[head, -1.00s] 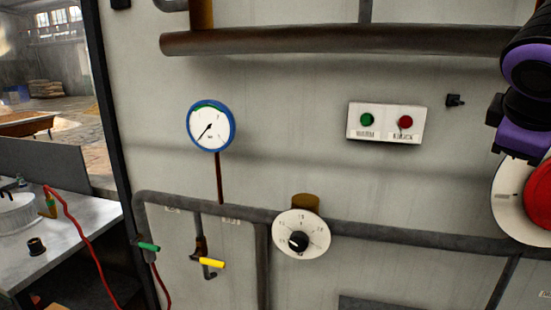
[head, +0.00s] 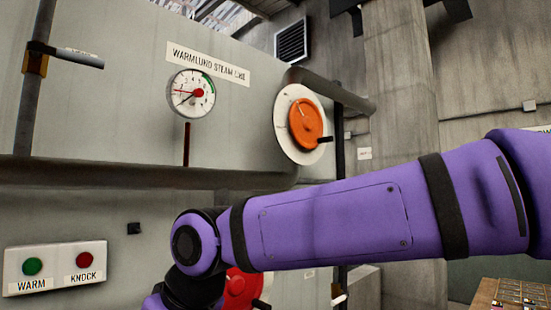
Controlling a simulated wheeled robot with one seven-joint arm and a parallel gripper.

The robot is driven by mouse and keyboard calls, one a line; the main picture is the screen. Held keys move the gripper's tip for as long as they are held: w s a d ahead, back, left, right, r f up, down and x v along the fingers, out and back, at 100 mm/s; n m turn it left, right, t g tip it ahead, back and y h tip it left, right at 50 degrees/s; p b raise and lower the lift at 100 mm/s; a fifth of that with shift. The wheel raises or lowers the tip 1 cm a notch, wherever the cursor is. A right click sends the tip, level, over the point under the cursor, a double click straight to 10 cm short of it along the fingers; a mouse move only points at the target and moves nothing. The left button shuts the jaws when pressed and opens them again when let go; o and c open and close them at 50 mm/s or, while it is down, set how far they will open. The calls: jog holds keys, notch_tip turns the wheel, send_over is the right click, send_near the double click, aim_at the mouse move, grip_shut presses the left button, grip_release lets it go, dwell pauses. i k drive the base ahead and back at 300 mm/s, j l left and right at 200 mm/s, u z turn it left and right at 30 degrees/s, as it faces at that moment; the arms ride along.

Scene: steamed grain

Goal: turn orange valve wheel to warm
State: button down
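The orange valve wheel (head: 305,124) is at the upper middle of the head view, in front of a round white dial plate (head: 284,112) on the wall panel. A dark handle sticks out from the wheel's lower right. Any marks on the plate are too small to read. My purple arm crosses the view below the wheel, apart from it in the picture. My gripper is not in view.
A gauge (head: 190,93) hangs under the "WARMLUND STEAM LINE" sign (head: 209,63). A box with WARM and KNOCK lamps (head: 58,268) is lower left. A red wheel (head: 240,288) is partly hidden behind my arm. Pipes run along the panel.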

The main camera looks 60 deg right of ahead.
aim_at(305, 118)
jog(key=k+l+z, duration=0.1)
jog(key=l+z, duration=0.2)
jog(key=l, duration=1.25)
jog(key=i+l+z, duration=0.1)
jog(key=l+z, duration=0.2)
jog(key=l, duration=1.2)
